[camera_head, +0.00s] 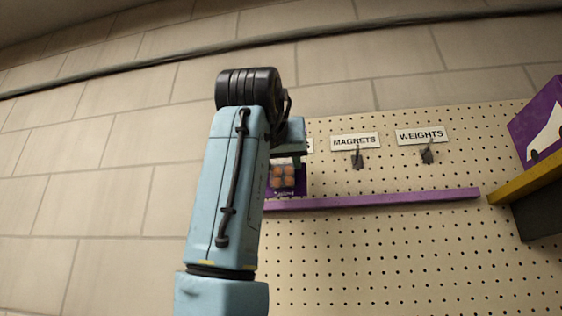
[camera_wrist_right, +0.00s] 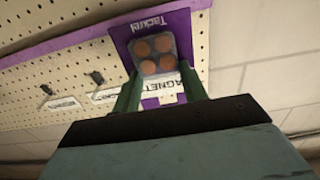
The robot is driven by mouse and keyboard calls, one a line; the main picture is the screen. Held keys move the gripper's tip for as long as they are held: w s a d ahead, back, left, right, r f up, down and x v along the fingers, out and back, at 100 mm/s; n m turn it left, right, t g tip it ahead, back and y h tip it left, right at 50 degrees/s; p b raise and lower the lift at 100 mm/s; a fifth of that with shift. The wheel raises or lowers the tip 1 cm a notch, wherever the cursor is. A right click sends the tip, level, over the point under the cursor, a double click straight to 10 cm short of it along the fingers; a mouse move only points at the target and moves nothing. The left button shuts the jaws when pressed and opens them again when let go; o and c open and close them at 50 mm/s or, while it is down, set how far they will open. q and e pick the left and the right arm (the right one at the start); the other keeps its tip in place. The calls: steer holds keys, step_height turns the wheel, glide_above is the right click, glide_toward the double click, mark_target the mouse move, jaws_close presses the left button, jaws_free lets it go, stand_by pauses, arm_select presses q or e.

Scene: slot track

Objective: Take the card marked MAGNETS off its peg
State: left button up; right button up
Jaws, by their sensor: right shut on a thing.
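The purple card (camera_wrist_right: 119,35) holds several orange discs in a clear pack. In the right wrist view its white strip reads upside-down MAGNETS, with the ends partly hidden by the fingers. My right gripper (camera_wrist_right: 161,87) is shut on the card at this strip. In the head view the card (camera_head: 283,180) hangs below my right gripper (camera_head: 288,152), left of the MAGNETS sign (camera_head: 355,142). The peg (camera_head: 357,160) under that sign is bare, so the card is off it. My left gripper is in neither view.
The pegboard (camera_head: 400,250) carries a purple rail (camera_head: 390,199) below the pegs. The WEIGHTS sign (camera_head: 421,135) has a bare peg (camera_head: 427,155). Another sign at left is mostly hidden by my arm. A purple box (camera_head: 535,125) stands on a yellow-edged shelf (camera_head: 525,183) at right.

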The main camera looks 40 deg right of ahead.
steer(key=shift+b+v, duration=0.45)
steer(key=shift+v, duration=2.55)
